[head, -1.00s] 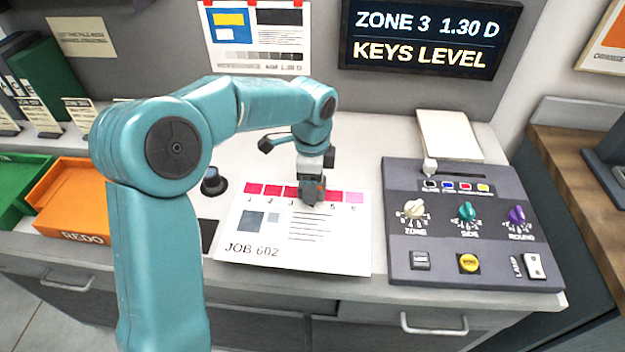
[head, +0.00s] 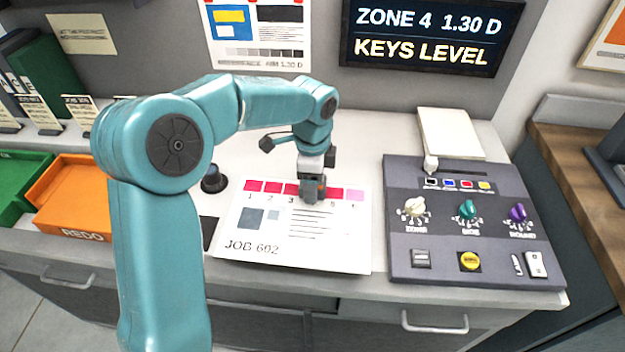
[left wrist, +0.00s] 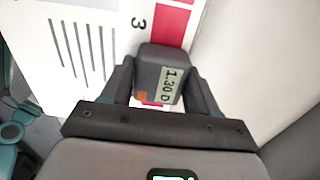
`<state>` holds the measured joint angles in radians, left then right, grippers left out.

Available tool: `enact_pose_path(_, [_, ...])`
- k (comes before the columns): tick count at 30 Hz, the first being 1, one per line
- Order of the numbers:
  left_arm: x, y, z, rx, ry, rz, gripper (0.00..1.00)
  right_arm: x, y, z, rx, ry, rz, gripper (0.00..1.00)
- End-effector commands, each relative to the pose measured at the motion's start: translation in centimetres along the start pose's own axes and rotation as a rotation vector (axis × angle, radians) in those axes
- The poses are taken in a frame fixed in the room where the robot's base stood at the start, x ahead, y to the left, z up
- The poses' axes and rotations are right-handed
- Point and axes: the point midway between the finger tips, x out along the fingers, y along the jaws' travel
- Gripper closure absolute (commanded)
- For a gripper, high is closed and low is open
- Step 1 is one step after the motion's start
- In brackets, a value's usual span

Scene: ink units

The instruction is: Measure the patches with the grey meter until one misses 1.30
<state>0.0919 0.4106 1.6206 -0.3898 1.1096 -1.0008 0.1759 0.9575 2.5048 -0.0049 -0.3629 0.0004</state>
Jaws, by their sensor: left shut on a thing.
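My left gripper (head: 313,188) is shut on the grey meter (left wrist: 160,75), whose small display reads 1.30 D in the left wrist view. The meter is on the JOB 602 sheet (head: 270,258), over the fourth place in the row of red to pink patches (head: 335,192), and hides that patch's number. Whether it touches the paper I cannot tell. Patches 1, 2 and 3 show to its left, 5 and 6 to its right; the last is paler pink. The screen (head: 430,38) reads ZONE 4 1.30 D and KEYS LEVEL. My right gripper is not in view.
The grey console (head: 470,225) with three knobs and a yellow button stands right of the sheet. An orange REDO tray (head: 88,232) and a green tray (head: 18,205) are at the left. A dark round knob-like object (head: 213,180) stands left of the sheet. A white pad (head: 450,133) lies behind the console.

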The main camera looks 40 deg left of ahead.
Motion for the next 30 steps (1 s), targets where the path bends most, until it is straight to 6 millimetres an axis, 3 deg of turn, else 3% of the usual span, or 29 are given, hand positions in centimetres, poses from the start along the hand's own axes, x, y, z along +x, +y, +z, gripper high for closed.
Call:
enact_pose_path(16, [-0.1, 0.0, 0.0, 0.0, 0.0, 0.0, 0.73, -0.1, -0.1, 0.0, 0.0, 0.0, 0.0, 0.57])
enact_pose_path(30, [-3.2, 0.0, 0.0, 0.0, 0.001, -0.001, 0.73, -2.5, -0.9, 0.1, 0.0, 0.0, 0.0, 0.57])
